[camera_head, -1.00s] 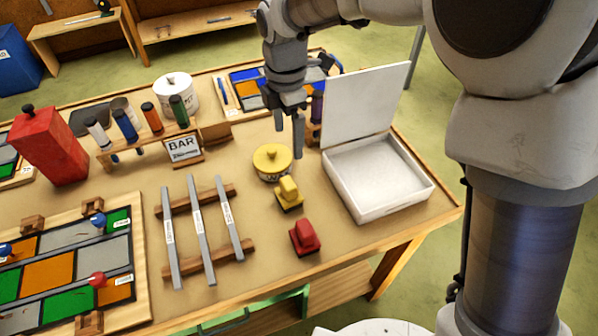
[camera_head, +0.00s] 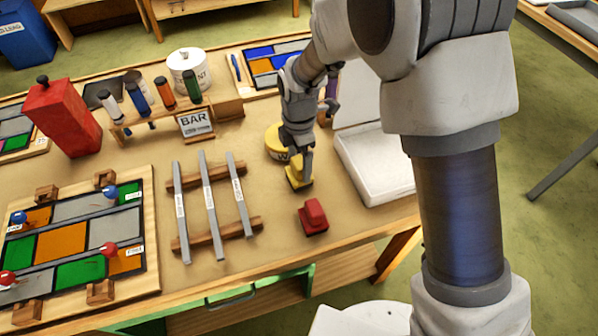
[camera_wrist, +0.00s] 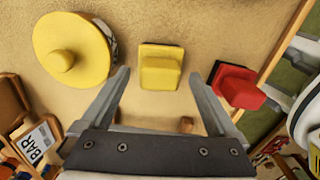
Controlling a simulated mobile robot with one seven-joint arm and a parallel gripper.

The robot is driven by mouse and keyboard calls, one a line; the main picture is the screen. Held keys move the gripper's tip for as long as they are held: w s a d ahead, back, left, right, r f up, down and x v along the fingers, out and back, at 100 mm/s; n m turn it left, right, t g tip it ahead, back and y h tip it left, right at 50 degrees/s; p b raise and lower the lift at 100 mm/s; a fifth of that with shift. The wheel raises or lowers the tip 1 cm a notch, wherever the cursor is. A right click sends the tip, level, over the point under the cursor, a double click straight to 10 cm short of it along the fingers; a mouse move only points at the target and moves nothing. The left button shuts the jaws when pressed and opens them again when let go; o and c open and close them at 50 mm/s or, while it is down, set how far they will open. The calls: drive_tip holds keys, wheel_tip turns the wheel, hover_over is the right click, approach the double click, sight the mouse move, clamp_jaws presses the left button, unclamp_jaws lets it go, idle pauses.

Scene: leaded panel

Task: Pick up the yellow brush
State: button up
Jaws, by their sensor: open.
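The yellow brush (camera_head: 298,178) stands on the workbench in the head view, partly hidden by my gripper (camera_head: 300,160). In the wrist view the yellow brush (camera_wrist: 160,68) lies ahead of my open gripper (camera_wrist: 160,82), between the lines of its two fingers. The fingers are apart and empty, and I see no contact with the brush. I cannot tell the exact height of the fingertips above the bench.
A round yellow tin (camera_wrist: 72,52) is close left of the brush in the wrist view, and a red brush (camera_wrist: 236,84) close right. In the head view a white box (camera_head: 375,165) stands to the right and three grey bars (camera_head: 207,195) lie left.

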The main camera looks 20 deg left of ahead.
drive_tip(key=shift+f, duration=0.85)
drive_tip(key=shift+c, duration=0.3)
clamp_jaws()
